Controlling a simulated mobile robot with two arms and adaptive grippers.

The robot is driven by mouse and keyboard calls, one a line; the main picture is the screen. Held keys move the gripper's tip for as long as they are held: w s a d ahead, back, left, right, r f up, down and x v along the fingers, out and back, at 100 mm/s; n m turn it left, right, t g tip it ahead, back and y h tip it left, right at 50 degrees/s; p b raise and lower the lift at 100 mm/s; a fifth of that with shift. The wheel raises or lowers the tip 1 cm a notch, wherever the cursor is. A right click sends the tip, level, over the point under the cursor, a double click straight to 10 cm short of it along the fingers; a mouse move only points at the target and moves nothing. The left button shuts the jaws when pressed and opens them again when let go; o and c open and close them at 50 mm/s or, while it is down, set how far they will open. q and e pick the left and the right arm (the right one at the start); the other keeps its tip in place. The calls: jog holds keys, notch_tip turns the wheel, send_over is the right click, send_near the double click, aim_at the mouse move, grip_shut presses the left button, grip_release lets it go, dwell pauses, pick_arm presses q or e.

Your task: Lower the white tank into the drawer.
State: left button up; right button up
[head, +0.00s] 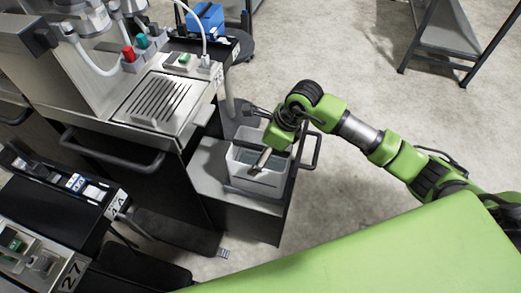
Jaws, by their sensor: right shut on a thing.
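The white tank (268,181) is an open-topped box with a grey-blue inside, near the middle of the head view. It is upright, at or just above the pulled-out drawer (212,173); I cannot tell whether its bottom rests there. My right gripper (263,158) comes down from the upper right and is shut on the tank at its near top side. The green wrist hides the tank's far right corner. My left gripper is not in view.
The drawer's handle (313,152) sticks out on its right. The dispenser (160,98) with its slotted drip tray stands behind and left. Another dispenser unit (50,215) is at lower left. A grey rack (445,40) stands far right. Floor right of the drawer is clear.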

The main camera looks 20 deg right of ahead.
jog(key=shift+f, duration=0.15)
jog(key=o, duration=1.8)
jog(key=shift+w, duration=0.1)
jog(key=shift+o, duration=0.5)
jog(key=shift+s+f, duration=0.15)
jog(key=shift+s, duration=0.05)
jog(key=v, duration=0.7)
jog(key=shift+d+r, duration=0.15)
jog(key=shift+r, duration=0.2)
jog(key=shift+s+r, duration=0.1)
jog(key=shift+r, duration=0.15)
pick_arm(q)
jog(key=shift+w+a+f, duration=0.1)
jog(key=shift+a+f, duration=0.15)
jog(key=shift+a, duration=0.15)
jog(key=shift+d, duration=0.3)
